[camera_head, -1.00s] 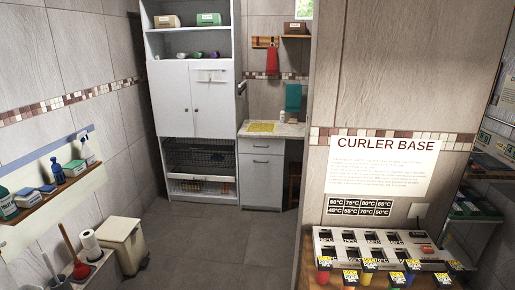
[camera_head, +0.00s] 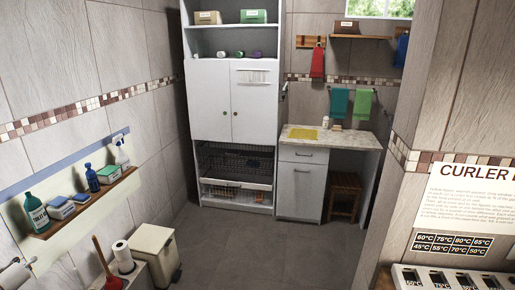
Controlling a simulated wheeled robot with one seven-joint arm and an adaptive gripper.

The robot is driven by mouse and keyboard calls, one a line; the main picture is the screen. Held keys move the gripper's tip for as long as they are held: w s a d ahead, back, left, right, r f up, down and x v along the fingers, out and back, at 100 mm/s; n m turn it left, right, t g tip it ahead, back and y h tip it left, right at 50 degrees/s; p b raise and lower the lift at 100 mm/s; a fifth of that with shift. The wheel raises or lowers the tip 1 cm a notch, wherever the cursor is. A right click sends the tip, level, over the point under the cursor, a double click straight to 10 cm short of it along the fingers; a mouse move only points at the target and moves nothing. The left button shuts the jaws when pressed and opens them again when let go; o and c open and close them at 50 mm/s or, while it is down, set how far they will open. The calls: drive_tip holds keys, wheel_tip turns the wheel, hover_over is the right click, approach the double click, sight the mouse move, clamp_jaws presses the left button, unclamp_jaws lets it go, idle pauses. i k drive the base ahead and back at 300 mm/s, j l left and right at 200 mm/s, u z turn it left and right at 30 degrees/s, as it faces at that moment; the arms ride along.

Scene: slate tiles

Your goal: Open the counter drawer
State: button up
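The counter (camera_head: 355,141) stands at the back of the room, right of the tall white cabinet. Its white drawer (camera_head: 304,155) sits just under the countertop and looks shut, with a dark bar handle on its front. Below the drawer is a white cupboard door (camera_head: 299,190) with its own small handle. A yellow cloth or sheet (camera_head: 303,134) and small pale items lie on the countertop. My gripper is in no view.
The tall white cabinet (camera_head: 210,105) stands left of the counter. A wooden stool (camera_head: 345,194) is under the counter's right part. A cream bin (camera_head: 157,255) stands at the left. A tiled partition with a curler base station (camera_head: 445,276) is at the right. Grey floor (camera_head: 250,250) between is clear.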

sight(286, 152)
drive_tip(key=i+j+u, duration=0.2)
drive_tip(key=i, duration=0.25)
drive_tip(key=i+j+u, duration=0.2)
drive_tip(key=i, duration=0.2)
drive_tip(key=i+j+u, duration=0.25)
drive_tip(key=i, duration=0.25)
drive_tip(key=i+l+z, duration=0.2)
drive_tip(key=i+z, duration=0.3)
drive_tip(key=i, duration=0.45)
drive_tip(key=i+j+z, duration=0.15)
drive_tip(key=i+z, duration=0.35)
drive_tip(key=i, duration=0.45)
drive_tip(key=i+l+u, duration=0.3)
drive_tip(key=i+l, duration=0.25)
drive_tip(key=i+l+u, duration=0.25)
drive_tip(key=i+l, duration=0.4)
drive_tip(key=l, duration=0.1)
